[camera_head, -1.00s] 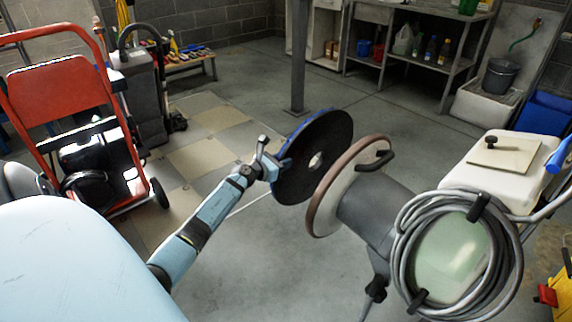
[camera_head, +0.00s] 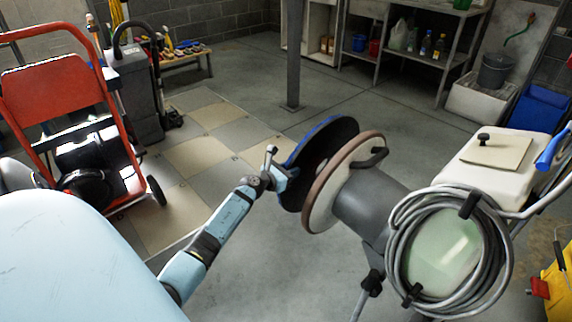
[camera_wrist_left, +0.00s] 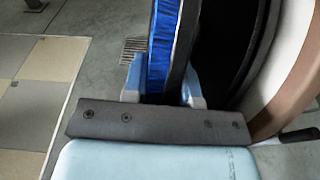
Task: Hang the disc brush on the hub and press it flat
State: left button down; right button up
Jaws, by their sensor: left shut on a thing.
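The disc brush (camera_head: 310,150) is a black disc with blue bristles on its left side, standing on edge. My left gripper (camera_head: 284,174) is shut on its near rim. In the left wrist view the two fingers (camera_wrist_left: 162,90) straddle the rim, and the blue bristles (camera_wrist_left: 163,45) stand between them. The tilted floor machine has a white head with a brown rim (camera_head: 322,190) and a grey motor housing (camera_head: 368,200). The brush is close beside the head's left face and roughly parallel to it. The hub is hidden, so I cannot tell whether they touch.
A coiled grey cable (camera_head: 400,240) hangs on the machine. A white tank (camera_head: 505,170) stands at the right. A red hand truck (camera_head: 60,95) stands at the left. A grey post (camera_head: 293,60) rises behind the brush. The floor between hand truck and machine is open.

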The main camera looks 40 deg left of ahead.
pick_arm(q)
jog(key=d+p, duration=0.1)
jog(key=d, duration=0.1)
jog(key=shift+s+d, duration=0.15)
jog(key=shift+d, duration=0.2)
pick_arm(e)
jog(key=shift+d+f+g+h, duration=0.2)
jog(key=shift+f+g+h, duration=0.1)
jog(key=shift+f, duration=0.1)
pick_arm(q)
jog(key=shift+d, duration=0.1)
jog(key=shift+d, duration=0.6)
pick_arm(e)
jog(key=shift+r, duration=0.15)
pick_arm(q)
jog(key=shift+d+p, duration=0.1)
jog(key=shift+p, duration=0.2)
pick_arm(e)
jog(key=shift+w+r, duration=0.1)
jog(key=shift+r, duration=0.1)
pick_arm(q)
jog(key=shift+d, duration=0.1)
